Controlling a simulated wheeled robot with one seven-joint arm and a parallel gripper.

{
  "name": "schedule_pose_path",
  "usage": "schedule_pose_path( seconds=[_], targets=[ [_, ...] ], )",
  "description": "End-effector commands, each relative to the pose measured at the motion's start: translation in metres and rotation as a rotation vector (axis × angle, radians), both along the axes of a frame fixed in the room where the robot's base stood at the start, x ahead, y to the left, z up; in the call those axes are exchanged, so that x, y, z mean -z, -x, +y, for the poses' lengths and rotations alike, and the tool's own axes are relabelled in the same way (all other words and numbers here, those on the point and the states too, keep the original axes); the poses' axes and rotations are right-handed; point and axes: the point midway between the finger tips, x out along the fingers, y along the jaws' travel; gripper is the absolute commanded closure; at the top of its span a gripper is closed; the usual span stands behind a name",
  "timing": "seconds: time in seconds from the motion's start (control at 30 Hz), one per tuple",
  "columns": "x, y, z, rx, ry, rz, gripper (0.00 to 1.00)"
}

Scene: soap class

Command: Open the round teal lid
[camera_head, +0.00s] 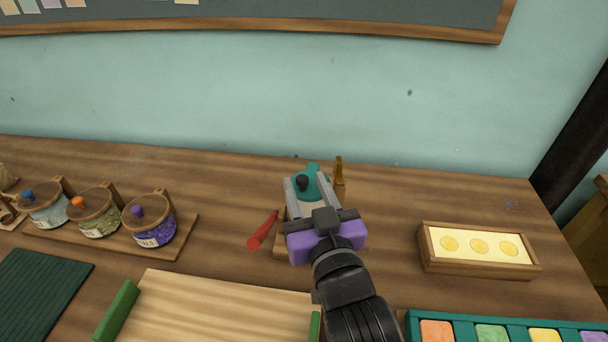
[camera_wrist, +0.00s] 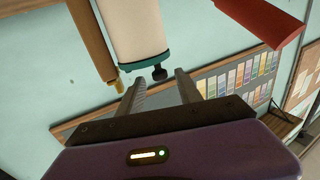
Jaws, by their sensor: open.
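The round teal lid (camera_head: 316,187) is at the back middle of the table, with a dark knob (camera_head: 302,182) on it. In the wrist view the lid's teal edge (camera_wrist: 143,64) closes the end of a cream container (camera_wrist: 135,30), and the dark knob (camera_wrist: 159,73) sticks out from it. My gripper (camera_head: 308,184) is open over the lid. In the wrist view its fingertips (camera_wrist: 160,77) lie on either side of the knob, with gaps visible. I cannot tell if either finger touches it. My gripper hides much of the container in the head view.
A brown post with a brass tip (camera_head: 339,170) stands close behind right. A red bar (camera_head: 263,230) is close on the left. Several lidded jars (camera_head: 149,233) stand at left; a wooden box (camera_head: 478,268) is at right. A pale board (camera_head: 215,310) lies in front.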

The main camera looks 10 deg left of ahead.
Motion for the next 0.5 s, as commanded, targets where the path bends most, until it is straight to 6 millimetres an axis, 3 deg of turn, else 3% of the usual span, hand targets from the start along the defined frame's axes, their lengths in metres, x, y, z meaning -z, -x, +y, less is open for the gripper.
schedule_pose_path(
  seconds=[0.2, 0.5],
  targets=[
    [0.0, -0.022, 0.009, 0.0, 0.0, 0.0, 0.58],
    [0.0, -0.026, 0.01, -0.001, 0.001, -0.001, 0.58]
  ],
)
